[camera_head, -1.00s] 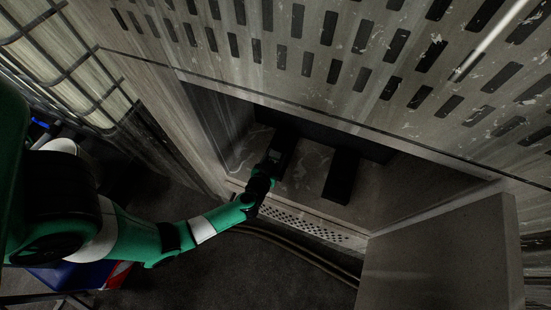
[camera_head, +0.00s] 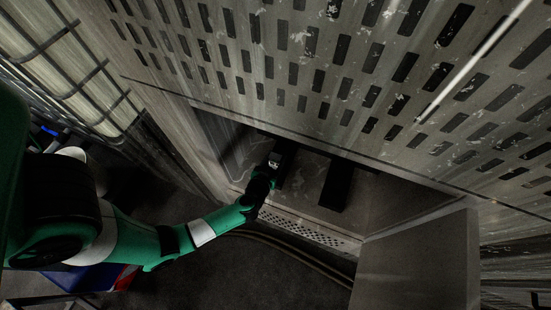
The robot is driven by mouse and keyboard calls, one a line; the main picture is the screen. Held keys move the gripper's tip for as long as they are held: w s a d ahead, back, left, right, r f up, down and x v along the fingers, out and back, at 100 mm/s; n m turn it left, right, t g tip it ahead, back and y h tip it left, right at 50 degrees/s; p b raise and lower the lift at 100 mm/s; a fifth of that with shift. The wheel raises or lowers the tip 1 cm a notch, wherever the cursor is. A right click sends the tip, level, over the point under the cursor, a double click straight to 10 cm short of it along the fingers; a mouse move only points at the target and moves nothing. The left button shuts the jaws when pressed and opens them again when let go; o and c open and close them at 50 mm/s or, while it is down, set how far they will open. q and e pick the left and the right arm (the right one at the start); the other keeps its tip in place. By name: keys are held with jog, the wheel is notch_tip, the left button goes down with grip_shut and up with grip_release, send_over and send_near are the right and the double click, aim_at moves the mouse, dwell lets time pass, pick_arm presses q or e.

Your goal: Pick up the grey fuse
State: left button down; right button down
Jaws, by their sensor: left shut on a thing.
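My left gripper (camera_head: 271,168) reaches into an open compartment in the lower part of the cabinet. It is shut on a small grey piece (camera_head: 275,160), which looks like the grey fuse. The piece is at the front of a dark block (camera_head: 286,162) on the left side of the compartment. The image is dark and small, and the gripper hides part of the piece. I cannot tell whether the piece is seated in the block or apart from it. My right gripper is not in view.
A second dark block (camera_head: 336,186) stands in the compartment to the right. The slotted cabinet front (camera_head: 300,75) overhangs the opening. An open door panel (camera_head: 420,262) sticks out at the lower right. A perforated strip (camera_head: 310,231) runs along the compartment's lower edge.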

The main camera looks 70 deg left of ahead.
pick_arm(q)
notch_tip(320, 180, up, 11)
jog(key=p, duration=0.8)
jog(key=shift+f, duration=0.1)
jog(key=shift+r, duration=0.2)
